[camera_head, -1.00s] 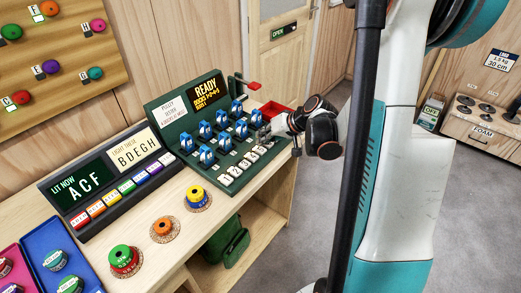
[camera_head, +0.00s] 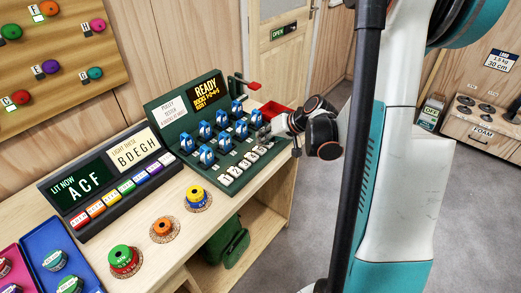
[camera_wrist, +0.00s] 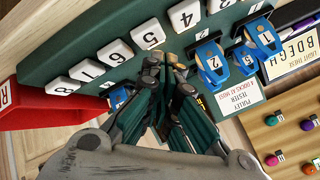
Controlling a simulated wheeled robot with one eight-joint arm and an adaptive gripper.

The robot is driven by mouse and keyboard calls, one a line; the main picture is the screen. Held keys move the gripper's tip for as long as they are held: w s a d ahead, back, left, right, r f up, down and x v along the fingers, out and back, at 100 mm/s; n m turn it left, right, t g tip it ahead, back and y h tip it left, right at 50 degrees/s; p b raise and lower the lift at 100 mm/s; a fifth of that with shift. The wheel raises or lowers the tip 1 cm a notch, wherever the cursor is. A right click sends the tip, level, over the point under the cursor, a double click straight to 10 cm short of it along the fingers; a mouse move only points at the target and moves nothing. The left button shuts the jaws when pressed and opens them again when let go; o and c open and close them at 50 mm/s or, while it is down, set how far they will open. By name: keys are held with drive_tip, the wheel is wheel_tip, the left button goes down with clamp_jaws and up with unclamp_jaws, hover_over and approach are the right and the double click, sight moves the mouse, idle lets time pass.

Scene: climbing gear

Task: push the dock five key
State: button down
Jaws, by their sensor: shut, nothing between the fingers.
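The white dock five key (camera_wrist: 148,34) is in a row of numbered white keys on the green pulley tester (camera_wrist: 130,60) in the wrist view. My gripper (camera_wrist: 164,62) is shut and empty, its fingertips pointing at the panel just below the five key in the picture. I cannot tell whether they touch the panel. In the head view my gripper (camera_head: 268,134) is over the right end of the tester (camera_head: 182,130), by the far keys. Blue pulleys (camera_wrist: 210,62) stand in docks beside the fingers in the wrist view.
A red tray (camera_wrist: 35,115) lies left in the wrist view. The tester screen (camera_head: 207,94) reads READY. A lit-letter box (camera_head: 85,190) and several coloured spools (camera_head: 124,259) stand on the wooden bench (camera_head: 185,235) to the left.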

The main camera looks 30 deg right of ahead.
sight(263, 148)
drive_tip(key=shift+f+b, duration=0.3)
drive_tip(key=shift+f, duration=0.05)
drive_tip(key=shift+f+b, duration=0.5)
idle(0.7)
drive_tip(key=shift+r, duration=0.15)
drive_tip(key=shift+r+p, duration=0.7)
drive_tip(key=shift+r, duration=0.1)
wheel_tip(263, 148, up, 6)
drive_tip(key=p, duration=0.4)
